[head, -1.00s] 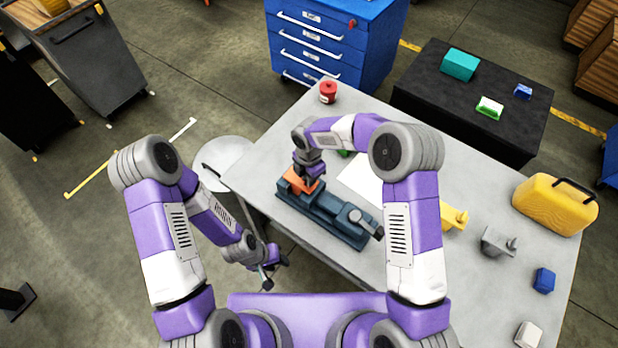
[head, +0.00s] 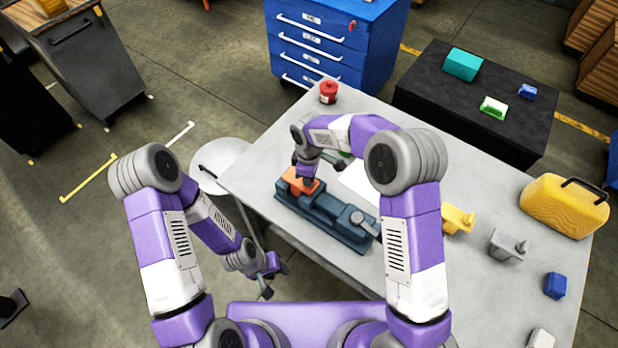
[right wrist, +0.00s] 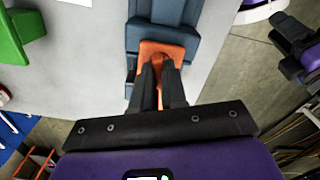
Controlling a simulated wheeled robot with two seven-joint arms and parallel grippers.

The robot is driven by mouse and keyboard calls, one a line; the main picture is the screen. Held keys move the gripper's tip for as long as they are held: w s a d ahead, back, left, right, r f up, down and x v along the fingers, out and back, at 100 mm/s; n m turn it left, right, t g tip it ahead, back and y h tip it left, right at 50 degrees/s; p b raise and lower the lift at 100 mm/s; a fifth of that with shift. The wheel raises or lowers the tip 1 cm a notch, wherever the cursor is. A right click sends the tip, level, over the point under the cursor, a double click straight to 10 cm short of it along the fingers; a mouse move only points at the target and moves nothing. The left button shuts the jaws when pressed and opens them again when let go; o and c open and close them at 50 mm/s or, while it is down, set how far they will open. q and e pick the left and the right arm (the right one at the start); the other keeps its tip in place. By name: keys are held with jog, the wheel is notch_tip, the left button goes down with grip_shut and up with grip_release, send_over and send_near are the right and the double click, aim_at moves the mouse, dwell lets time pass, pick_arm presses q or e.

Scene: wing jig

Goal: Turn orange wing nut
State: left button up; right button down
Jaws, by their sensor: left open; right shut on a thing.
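The orange part (head: 291,183) sits at the left end of the dark blue-grey jig (head: 335,220) on the grey table. My right gripper (head: 307,179) comes down onto it from above. In the right wrist view, my right gripper (right wrist: 160,95) has its dark fingers close together over the orange part (right wrist: 152,48), shut on an orange piece between them. The fingers hide most of that piece, so its shape and angle are unclear. My left gripper (head: 275,278) is open and empty, hanging low beside the table's left edge, away from the jig.
A red can (head: 328,92) stands at the table's far corner. A white sheet (head: 362,183) lies behind the jig. Yellow (head: 458,219) and grey (head: 508,245) parts, a blue block (head: 555,285) and a yellow case (head: 563,206) are to the right. A round grey stand (head: 219,160) is left.

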jog(key=shift+m+b, duration=0.45)
jog(key=shift+m, duration=1.45)
jog(key=c, duration=1.2)
grip_release()
jog(key=shift+o, duration=0.2)
notch_tip(320, 180, up, 8)
jog(key=shift+f+p, duration=0.2)
jog(key=shift+p, duration=0.1)
